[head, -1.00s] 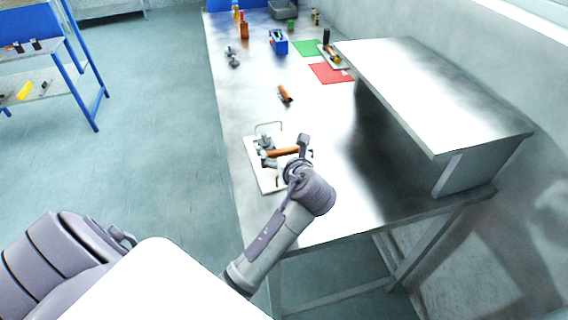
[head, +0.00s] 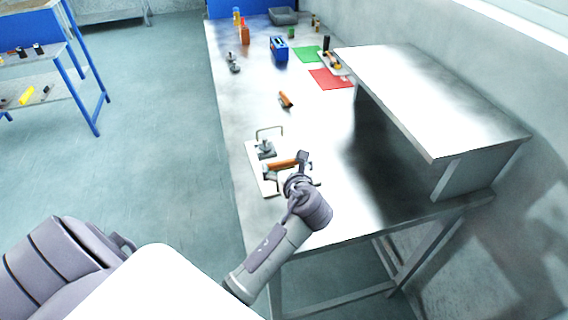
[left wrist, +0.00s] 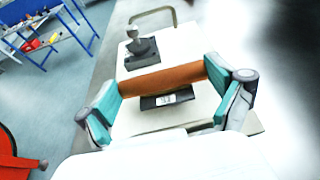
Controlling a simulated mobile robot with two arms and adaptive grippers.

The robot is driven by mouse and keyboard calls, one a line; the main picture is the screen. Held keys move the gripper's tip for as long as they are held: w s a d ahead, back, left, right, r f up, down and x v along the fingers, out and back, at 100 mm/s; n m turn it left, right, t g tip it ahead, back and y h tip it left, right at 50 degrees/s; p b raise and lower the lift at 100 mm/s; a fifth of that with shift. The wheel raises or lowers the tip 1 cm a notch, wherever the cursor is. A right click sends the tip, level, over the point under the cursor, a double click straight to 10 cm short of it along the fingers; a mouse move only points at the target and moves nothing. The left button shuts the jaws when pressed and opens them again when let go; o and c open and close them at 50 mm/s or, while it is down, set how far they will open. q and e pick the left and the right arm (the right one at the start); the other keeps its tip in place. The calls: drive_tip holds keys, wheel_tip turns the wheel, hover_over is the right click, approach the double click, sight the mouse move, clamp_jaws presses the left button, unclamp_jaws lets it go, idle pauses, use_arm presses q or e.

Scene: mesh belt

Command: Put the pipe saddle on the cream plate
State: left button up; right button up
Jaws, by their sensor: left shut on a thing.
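An orange-brown rounded bar, which I take to be the pipe saddle (head: 281,164), is held between the fingers of my left gripper (head: 287,170). In the left wrist view the same bar (left wrist: 160,80) spans between the two teal-padded fingers (left wrist: 165,90), which grip its ends. The cream plate (head: 257,172) lies on the bench beneath it; its pale surface (left wrist: 150,119) shows under the bar. I cannot tell whether the bar touches anything below it. A dark block with a white label (left wrist: 168,99) sits under the bar. My right gripper is not in view.
A grey clamp-like piece (head: 265,149) and a wire handle (head: 270,130) stand at the plate's far end. Another orange-brown piece (head: 286,99) lies farther up the bench. A raised shelf (head: 430,100) stands to the right. The bench between is clear.

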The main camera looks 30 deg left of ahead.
use_arm(q)
drive_tip(key=o, duration=1)
drive_tip(key=f, duration=0.3)
drive_tip(key=shift+s+d+g, duration=0.25)
drive_tip(key=shift+s+g, duration=0.05)
drive_tip(key=shift+s, duration=0.1)
drive_tip(key=shift+c, duration=0.2)
drive_tip(key=shift+w+r+b, duration=0.1)
drive_tip(key=shift+r+b, duration=0.25)
drive_tip(key=v, duration=0.6)
drive_tip(key=r+v, duration=0.1)
drive_tip(key=v, duration=0.5)
drive_tip(key=shift+w+a+r, duration=0.15)
drive_tip(key=shift+a, duration=0.15)
